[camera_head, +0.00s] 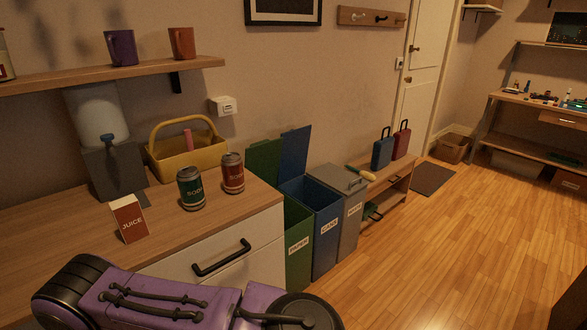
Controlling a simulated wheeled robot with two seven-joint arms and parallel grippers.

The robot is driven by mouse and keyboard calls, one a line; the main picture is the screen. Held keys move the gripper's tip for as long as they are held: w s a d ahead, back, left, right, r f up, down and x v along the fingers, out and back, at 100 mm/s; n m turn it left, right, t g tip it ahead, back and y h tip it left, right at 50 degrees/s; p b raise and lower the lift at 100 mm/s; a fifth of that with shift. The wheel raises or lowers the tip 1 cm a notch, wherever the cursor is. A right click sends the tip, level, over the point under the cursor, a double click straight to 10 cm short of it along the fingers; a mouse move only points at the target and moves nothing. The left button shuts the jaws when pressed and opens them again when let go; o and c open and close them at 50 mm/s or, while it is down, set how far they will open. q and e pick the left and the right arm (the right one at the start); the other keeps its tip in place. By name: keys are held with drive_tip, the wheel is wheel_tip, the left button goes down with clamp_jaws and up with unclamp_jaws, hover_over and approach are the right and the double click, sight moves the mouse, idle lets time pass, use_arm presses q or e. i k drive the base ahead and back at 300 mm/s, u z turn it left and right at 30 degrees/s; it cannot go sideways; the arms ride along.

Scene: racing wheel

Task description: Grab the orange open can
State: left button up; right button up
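The orange-brown can (232,173) stands upright on the wooden counter (60,235), near its back right part. It has a pale top and lettering on its side; the picture is too small to tell whether the top is open. A green can (191,188) of similar shape stands upright just left of it and nearer to me, with a small gap between them. A purple arm link of mine with black cables crosses the bottom of the view, in front of the counter. Neither of my grippers shows.
A red juice card (129,219) stands left of the cans. A yellow basket (187,150) and a drink dispenser (104,140) are behind. A drawer handle (221,258) juts from the counter front. Open green (298,260) and blue (328,235) bins stand to the right.

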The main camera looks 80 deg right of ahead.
sight(231, 163)
drive_tip(key=z, duration=2.4)
